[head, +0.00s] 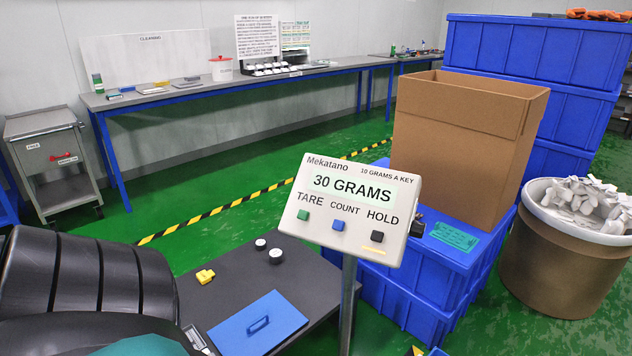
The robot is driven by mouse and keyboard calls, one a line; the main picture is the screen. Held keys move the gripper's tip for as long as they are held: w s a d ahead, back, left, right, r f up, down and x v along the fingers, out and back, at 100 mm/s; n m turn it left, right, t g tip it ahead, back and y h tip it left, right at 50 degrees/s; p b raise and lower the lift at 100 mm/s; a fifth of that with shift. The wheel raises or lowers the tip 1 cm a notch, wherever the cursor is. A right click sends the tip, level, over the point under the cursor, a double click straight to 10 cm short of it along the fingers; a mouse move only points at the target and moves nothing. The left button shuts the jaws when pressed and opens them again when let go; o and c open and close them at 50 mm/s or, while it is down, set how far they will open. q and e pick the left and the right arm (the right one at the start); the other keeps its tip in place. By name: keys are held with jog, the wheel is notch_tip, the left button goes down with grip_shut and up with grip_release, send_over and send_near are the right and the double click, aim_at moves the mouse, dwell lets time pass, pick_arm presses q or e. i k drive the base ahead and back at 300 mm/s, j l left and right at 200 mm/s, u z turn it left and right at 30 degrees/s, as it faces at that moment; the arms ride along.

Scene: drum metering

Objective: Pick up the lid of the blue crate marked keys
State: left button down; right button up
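A flat blue lid-like panel (258,324) with a raised handle lies on the dark table (225,270) at the bottom centre. No "keys" marking can be read on it. Blue crates (420,290) are stacked right of the table, with a large open cardboard box (465,140) on top. A green label (454,236) lies on the crate top beside the box; its writing is too small to read. At the bottom edge, a blue corner (437,352) shows, mostly cut off. Neither of my grippers is in view.
A scale display (350,208) reading 30 GRAMS stands on a post in front. A black ribbed drum (85,285) fills the lower left. A yellow piece (205,276) and small weights (276,256) sit on the table. A tub of white pieces (565,250) stands right.

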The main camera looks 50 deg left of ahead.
aim_at(259, 327)
jog(key=u, duration=2.15)
jog(key=z, duration=1.8)
jog(key=j, duration=1.35)
